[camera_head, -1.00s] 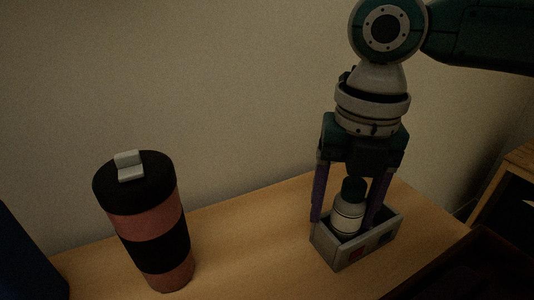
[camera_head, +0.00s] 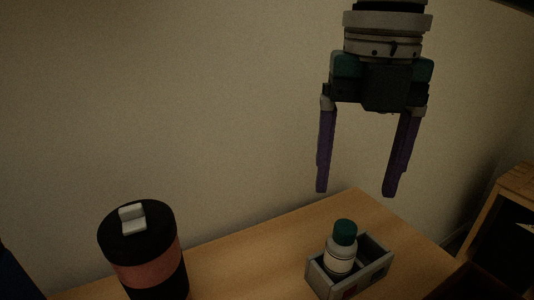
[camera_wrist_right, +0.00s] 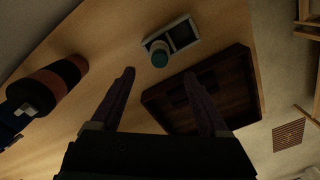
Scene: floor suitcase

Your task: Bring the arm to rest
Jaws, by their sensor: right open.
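My right gripper (camera_head: 356,192) is open and empty, with its two purple fingers pointing down. It hangs above the wooden table and clear of the small grey box (camera_head: 371,276). A white bottle with a green cap (camera_head: 340,256) stands in the left compartment of that box. In the right wrist view the green cap (camera_wrist_right: 160,57) and the grey box (camera_wrist_right: 181,36) lie beyond the fingertips (camera_wrist_right: 158,80). My left gripper is not in view.
A black and pink tumbler (camera_head: 145,262) stands on the table (camera_head: 225,262) at left. A dark brown wooden tray or case (camera_wrist_right: 165,105) lies beside the grey box. A wooden shelf (camera_head: 515,205) stands at the right. The wall is behind the table.

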